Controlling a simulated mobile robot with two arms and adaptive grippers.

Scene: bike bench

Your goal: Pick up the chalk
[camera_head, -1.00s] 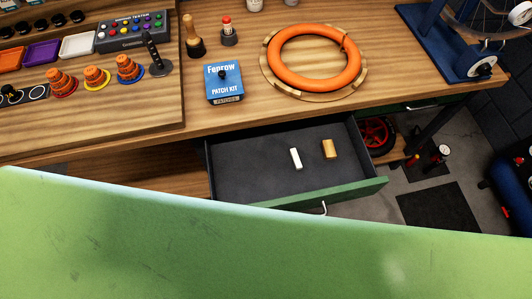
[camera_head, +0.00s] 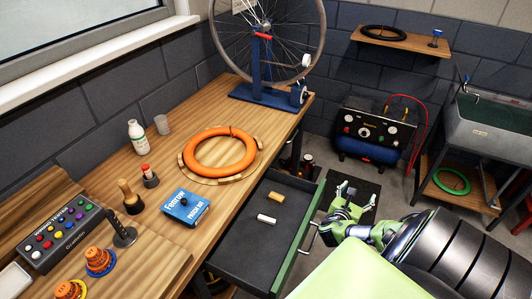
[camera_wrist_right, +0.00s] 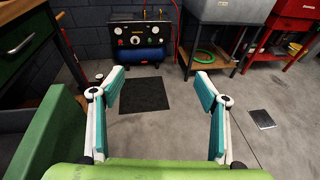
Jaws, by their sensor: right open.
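The white chalk (camera_head: 266,219) lies in the open drawer (camera_head: 248,245) under the bench. A tan block (camera_head: 275,197) lies close to it, apart from it. My right gripper (camera_head: 349,190) is outside the drawer, to the right of its green front. In the right wrist view my right gripper (camera_wrist_right: 162,95) is open and empty, its two teal-padded fingers wide apart and facing the floor and far wall. The chalk does not show in the right wrist view. My left gripper is in neither view.
The drawer's green front and handle (camera_head: 309,235) stand between my right gripper and the chalk. On the bench are a blue patch kit box (camera_head: 186,207) and an orange ring (camera_head: 220,151). A compressor (camera_head: 374,134) stands by the wall.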

